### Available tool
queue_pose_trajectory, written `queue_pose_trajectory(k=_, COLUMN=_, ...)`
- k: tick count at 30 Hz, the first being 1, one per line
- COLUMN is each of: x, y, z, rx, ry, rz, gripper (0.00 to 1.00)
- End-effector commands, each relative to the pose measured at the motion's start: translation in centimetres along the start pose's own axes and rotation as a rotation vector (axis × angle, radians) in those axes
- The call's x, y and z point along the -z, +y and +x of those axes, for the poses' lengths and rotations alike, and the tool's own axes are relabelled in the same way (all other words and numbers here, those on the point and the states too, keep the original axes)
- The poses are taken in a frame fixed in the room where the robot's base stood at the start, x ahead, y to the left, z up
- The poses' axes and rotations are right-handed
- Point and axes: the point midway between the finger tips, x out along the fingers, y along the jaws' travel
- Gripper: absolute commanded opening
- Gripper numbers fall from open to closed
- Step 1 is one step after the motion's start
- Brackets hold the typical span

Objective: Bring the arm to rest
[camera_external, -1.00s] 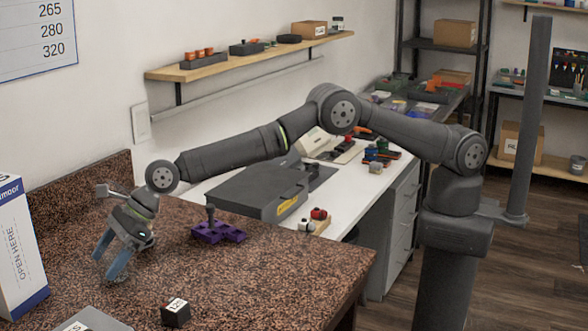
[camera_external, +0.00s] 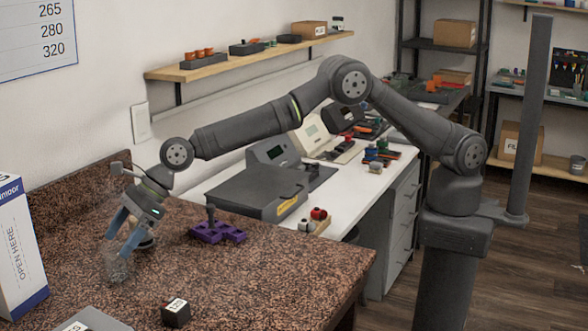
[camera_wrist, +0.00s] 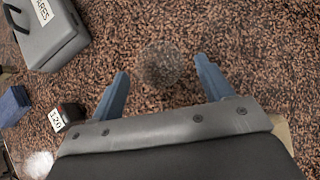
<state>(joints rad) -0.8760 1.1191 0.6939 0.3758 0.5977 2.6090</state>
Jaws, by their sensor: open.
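My arm reaches from its post at the right over the speckled brown counter (camera_external: 270,275). My gripper (camera_external: 122,240) points down, tilted, above the counter's left part, with its two blue fingers apart and nothing held between them. In the wrist view my gripper (camera_wrist: 162,66) is also open. A round, greyish, speckled thing (camera_wrist: 161,64) shows between and beyond the fingertips. It is hard to tell from the counter, and in the external view it is a blurred grey patch (camera_external: 118,270) below the fingers.
A purple part (camera_external: 217,234) with a grey post stands right of my gripper. A labelled black cube (camera_external: 176,313) and a grey case (camera_wrist: 50,35) lie nearer the front edge. A tall white and blue box (camera_external: 20,250) stands left. The counter's middle right is clear.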

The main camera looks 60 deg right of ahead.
Motion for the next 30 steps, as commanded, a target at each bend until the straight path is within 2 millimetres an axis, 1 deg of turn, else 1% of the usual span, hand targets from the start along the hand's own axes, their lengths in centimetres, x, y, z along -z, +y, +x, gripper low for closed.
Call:
queue_pose_trajectory(k=1, x=-0.1, y=0.0, z=-0.8, rx=0.001, ry=-0.001, rz=0.0, gripper=0.72)
queue_pose_trajectory(k=14, x=-0.1, y=0.0, z=-7.0, rx=0.0, ry=-0.001, rz=0.0, gripper=0.72)
queue_pose_trajectory(k=15, x=0.2, y=0.1, z=-5.9, rx=-0.002, ry=0.003, rz=0.0, gripper=0.72)
queue_pose_trajectory(k=18, x=0.1, y=0.1, z=-4.3, rx=-0.001, ry=0.002, rz=-0.001, gripper=0.72)
queue_pose_trajectory(k=30, x=0.1, y=0.0, z=1.2, rx=-0.001, ry=0.001, rz=-0.001, gripper=0.72)
